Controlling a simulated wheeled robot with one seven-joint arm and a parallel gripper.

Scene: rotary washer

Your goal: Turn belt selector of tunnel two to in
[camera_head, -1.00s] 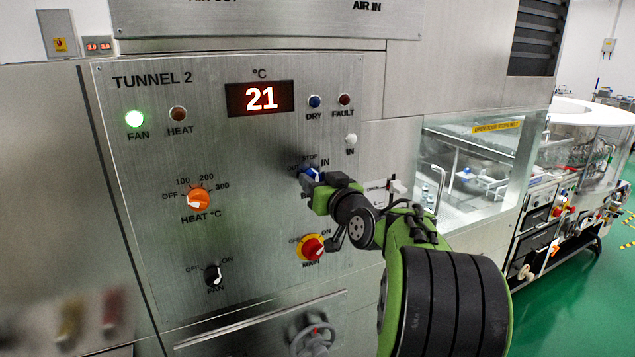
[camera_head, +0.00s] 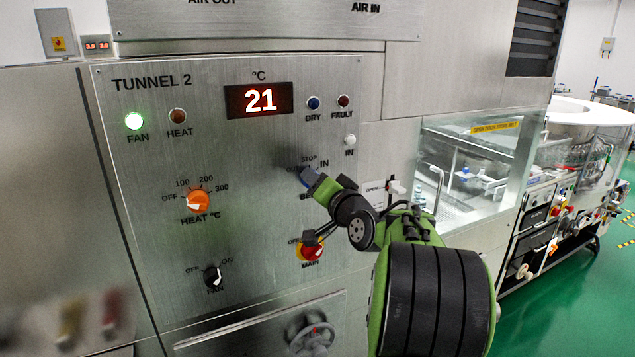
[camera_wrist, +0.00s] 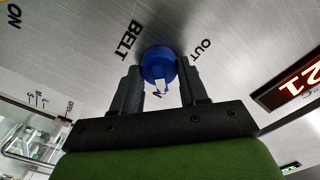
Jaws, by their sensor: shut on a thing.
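The blue belt selector knob (camera_head: 304,174) is on the Tunnel 2 panel, largely hidden by my gripper (camera_head: 311,179) in the head view. The STOP and IN labels show above and to the right of it; the BELT label is partly covered. In the wrist view the blue knob (camera_wrist: 159,62) sits between the two dark fingers of my gripper (camera_wrist: 160,70), which is shut on it. A white mark on the knob's lower edge lies close to a partly hidden label ending in N. The OUT label is at the knob's upper right there.
The red MAIN switch (camera_head: 311,252) is just below my gripper, partly covered by a dark part of my arm. The orange heat knob (camera_head: 198,201) and black fan knob (camera_head: 212,276) are to the left. A handwheel (camera_head: 312,335) sticks out below.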

